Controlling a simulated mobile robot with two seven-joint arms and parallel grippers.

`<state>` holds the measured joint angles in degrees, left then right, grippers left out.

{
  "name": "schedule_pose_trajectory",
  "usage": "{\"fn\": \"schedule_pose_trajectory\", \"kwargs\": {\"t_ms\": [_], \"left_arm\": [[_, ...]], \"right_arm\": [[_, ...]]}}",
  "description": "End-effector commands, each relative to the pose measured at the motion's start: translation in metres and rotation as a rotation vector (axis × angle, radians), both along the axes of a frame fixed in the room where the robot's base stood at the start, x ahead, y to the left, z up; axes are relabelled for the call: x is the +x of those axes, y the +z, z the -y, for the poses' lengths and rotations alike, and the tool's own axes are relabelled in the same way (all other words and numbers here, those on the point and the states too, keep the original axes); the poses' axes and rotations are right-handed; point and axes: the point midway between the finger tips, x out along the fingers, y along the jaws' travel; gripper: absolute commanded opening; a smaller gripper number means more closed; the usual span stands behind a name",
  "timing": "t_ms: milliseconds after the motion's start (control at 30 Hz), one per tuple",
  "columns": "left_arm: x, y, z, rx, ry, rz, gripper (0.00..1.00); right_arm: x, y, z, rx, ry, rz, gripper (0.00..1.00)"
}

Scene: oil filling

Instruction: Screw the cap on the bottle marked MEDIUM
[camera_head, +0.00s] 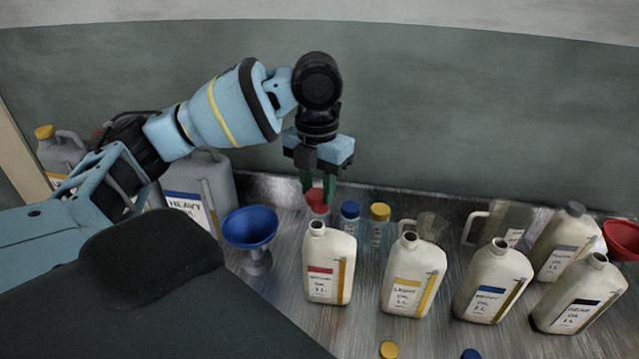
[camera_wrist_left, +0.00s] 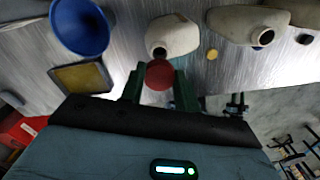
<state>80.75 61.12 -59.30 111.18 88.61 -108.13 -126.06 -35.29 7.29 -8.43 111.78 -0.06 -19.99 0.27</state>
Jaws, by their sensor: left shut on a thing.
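The bottle with the red-banded label (camera_head: 330,265), its first word too small to read surely, stands upright, cream coloured, with its mouth open. It also shows in the wrist view (camera_wrist_left: 180,35), with its dark mouth just beyond the fingertips. My left gripper (camera_head: 318,192) points down, behind and above this bottle's neck in the head view. It is shut on a round red cap (camera_wrist_left: 159,74), held between the green fingers and apart from the bottle's mouth as far as I can see. My right gripper is not in view.
A LIGHT bottle (camera_head: 412,275) and a HEAVY bottle (camera_head: 492,282) stand to the right. Small blue-capped (camera_head: 350,212) and yellow-capped (camera_head: 380,214) containers stand behind. A blue funnel (camera_head: 250,228) is at left, a loose yellow cap (camera_head: 389,350) in front.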

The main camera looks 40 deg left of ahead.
Motion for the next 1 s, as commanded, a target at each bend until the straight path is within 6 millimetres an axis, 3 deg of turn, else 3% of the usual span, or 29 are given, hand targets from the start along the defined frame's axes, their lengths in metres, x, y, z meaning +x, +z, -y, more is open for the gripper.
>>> {"fn": "schedule_pose_trajectory", "kwargs": {"t_ms": [267, 733, 1000], "left_arm": [[0.000, -0.007, 0.000, 0.000, 0.003, -0.001, 0.11], [0.000, -0.044, 0.000, 0.001, 0.003, -0.007, 0.11], [0.000, -0.049, 0.000, 0.000, 0.003, 0.001, 0.11]], "right_arm": [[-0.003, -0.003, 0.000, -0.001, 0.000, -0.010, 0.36], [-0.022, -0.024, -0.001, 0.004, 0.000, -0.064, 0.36], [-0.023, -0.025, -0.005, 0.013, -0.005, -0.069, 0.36]]}}
